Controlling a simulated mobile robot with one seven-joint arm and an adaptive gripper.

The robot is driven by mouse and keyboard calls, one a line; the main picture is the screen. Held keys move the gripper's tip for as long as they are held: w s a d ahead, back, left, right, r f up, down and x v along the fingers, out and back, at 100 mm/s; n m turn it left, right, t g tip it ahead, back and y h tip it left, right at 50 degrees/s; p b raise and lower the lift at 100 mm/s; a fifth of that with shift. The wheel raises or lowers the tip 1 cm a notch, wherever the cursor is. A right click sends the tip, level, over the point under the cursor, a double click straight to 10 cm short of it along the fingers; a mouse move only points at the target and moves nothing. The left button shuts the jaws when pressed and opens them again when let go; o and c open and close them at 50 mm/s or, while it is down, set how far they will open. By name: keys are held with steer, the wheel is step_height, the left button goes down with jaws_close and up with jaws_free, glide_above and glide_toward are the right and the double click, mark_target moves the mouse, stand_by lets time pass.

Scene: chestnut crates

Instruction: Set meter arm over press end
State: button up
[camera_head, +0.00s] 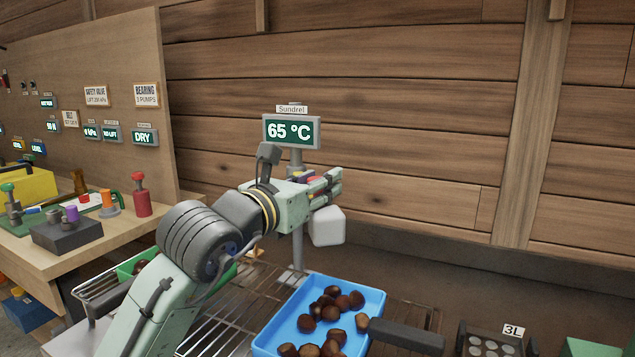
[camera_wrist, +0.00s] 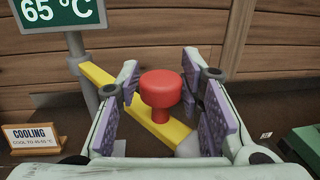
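The meter arm is a yellow bar (camera_wrist: 100,78) with a red knob (camera_wrist: 160,90), joined to a grey post (camera_wrist: 80,60) under the 65 °C display (camera_wrist: 40,12). The display also shows in the head view (camera_head: 291,132). A pale block (camera_head: 326,226) hangs near the bar's outer end, below my gripper. My gripper (camera_wrist: 162,100) is open, with its purple-padded fingers on either side of the knob and visible gaps to it. It also shows in the head view (camera_head: 330,188), where it hides most of the bar. I cannot make out which thing is the press end.
A blue tray (camera_head: 275,328) of chestnuts sits on the wire rack (camera_head: 215,325) below my arm. A green tray (camera_head: 128,268) is partly behind my arm. A dark holder (camera_head: 490,345) labelled 3L stands at right. A COOLING sign (camera_wrist: 32,138) stands near the post. A workbench (camera_head: 105,255) is at left.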

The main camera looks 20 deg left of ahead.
steer(key=shift+o, duration=1.2)
steer(key=v, duration=1.2)
